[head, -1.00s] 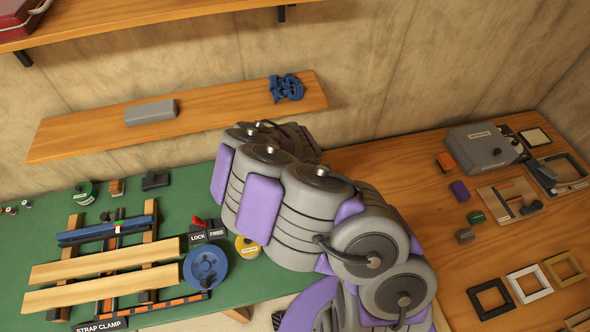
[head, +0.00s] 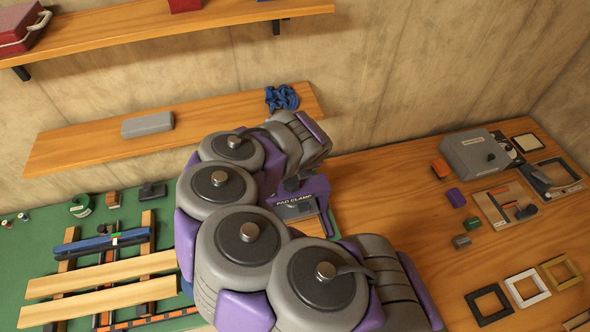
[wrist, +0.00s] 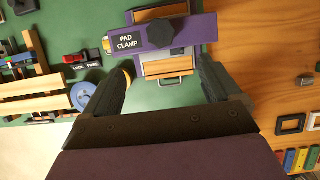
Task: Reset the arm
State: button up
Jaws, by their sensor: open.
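My gripper (wrist: 160,92) is open in the wrist view, its two dark fingers spread apart with nothing between them. Beyond the fingertips is the purple pad clamp (wrist: 165,35) with its black knob, on the green bench mat. In the head view the pad clamp (head: 300,206) is partly hidden behind my folded grey and purple arm. My gripper's fingers cannot be made out in the head view.
The strap clamp's wooden strips (head: 100,275) lie at left on the green mat (head: 25,255). A wall shelf (head: 75,150) holds a grey block (head: 147,125) and a blue strap bundle (head: 282,98). Frames (head: 488,303) and a grey box (head: 477,155) are on the wooden bench at right.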

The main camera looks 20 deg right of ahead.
jog(key=shift+s+r, duration=0.25)
jog(key=shift+r, duration=0.2)
dwell(0.3)
